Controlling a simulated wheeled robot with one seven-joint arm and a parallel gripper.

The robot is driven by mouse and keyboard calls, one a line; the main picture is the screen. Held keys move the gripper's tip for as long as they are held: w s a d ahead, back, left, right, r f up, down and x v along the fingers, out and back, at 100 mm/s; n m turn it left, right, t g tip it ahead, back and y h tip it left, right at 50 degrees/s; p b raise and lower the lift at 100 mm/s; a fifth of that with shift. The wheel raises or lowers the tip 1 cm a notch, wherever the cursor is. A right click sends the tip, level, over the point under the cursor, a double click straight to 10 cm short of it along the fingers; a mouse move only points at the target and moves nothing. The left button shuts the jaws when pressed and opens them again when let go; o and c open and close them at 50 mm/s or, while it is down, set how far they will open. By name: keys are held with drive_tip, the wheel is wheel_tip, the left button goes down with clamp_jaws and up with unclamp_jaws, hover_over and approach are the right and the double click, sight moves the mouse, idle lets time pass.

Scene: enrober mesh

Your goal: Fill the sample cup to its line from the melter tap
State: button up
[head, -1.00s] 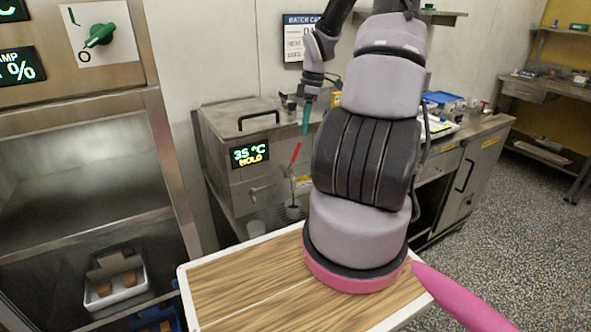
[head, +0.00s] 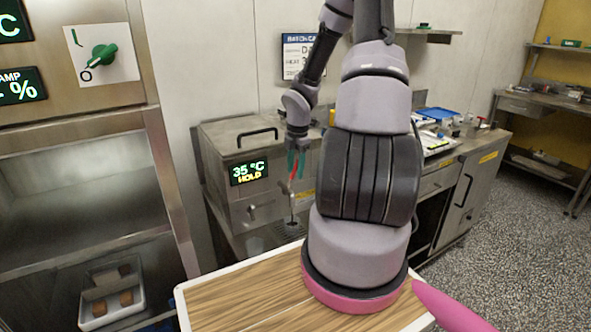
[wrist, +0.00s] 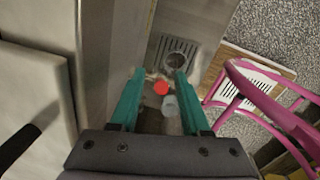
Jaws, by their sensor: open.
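The steel melter (head: 225,200) stands against the wall, its display (head: 248,173) reading 35 °C HOLD. Its tap has a red handle (head: 293,186), which also shows as a red end (wrist: 161,88) in the wrist view. My gripper (head: 296,168) is open at the handle, a teal finger on either side; in the wrist view the fingers (wrist: 159,74) flank the red end. Whether they touch it I cannot tell. A round cup-like vessel (wrist: 176,62) is on the slotted drip grate (wrist: 165,47). A pale translucent cup-like thing (wrist: 170,106) shows just below the red end. Fill level and line are not readable.
A wood-topped table (head: 240,300) with a pale rim is in front of the melter. A steel cabinet with a green knob (head: 104,55) stands at left. A counter (head: 450,155) with trays runs right of the melter. Speckled floor is open at right.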

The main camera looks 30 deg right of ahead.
drive_tip(key=shift+f, duration=0.2)
drive_tip(key=shift+c, duration=0.4)
clamp_jaws()
idle(1.0)
